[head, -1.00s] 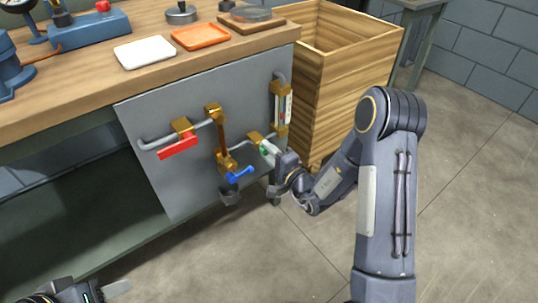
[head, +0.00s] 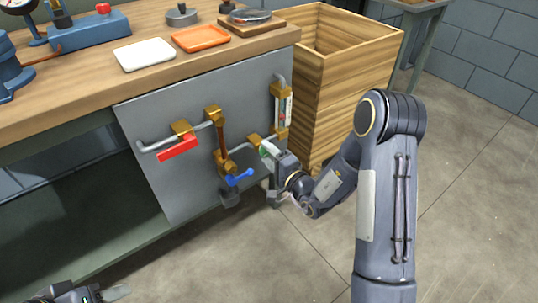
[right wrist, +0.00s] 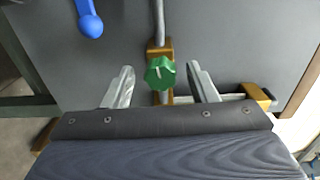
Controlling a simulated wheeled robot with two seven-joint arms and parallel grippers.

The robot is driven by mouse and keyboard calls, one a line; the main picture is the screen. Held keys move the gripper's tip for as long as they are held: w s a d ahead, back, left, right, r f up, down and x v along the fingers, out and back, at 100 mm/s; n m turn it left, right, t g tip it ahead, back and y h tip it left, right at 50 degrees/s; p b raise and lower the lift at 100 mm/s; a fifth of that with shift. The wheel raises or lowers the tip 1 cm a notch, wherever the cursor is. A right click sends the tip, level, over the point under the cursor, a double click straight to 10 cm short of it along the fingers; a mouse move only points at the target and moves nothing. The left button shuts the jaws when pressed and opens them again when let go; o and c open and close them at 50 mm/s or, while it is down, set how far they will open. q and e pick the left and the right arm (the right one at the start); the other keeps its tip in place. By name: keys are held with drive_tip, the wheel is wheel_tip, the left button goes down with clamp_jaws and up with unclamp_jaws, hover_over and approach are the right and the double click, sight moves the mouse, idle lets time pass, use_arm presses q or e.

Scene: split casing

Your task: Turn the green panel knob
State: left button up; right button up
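The green panel knob (right wrist: 160,73) sits on a brass valve body on the grey panel, with a pale line on its face. In the head view the knob (head: 265,149) is partly hidden by my right gripper. My right gripper (right wrist: 163,84) is open, with one finger on each side of the knob and a gap to it on both sides. It also shows in the head view (head: 270,160), in front of the panel's lower right. My left gripper (head: 105,295) is at the bottom left, away from the panel, only partly in frame; its opening is unclear.
The grey panel (head: 175,110) also carries a red lever (head: 177,149), a blue lever (head: 239,177) near the knob, brass-fitted pipes and a sight gauge (head: 283,105). A wooden crate (head: 350,75) stands right of the bench. Floor in front is clear.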

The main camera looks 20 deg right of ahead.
drive_tip(key=p+v, duration=0.1)
drive_tip(key=v, duration=0.6)
drive_tip(key=shift+s+d, duration=0.15)
drive_tip(key=shift+s, duration=0.2)
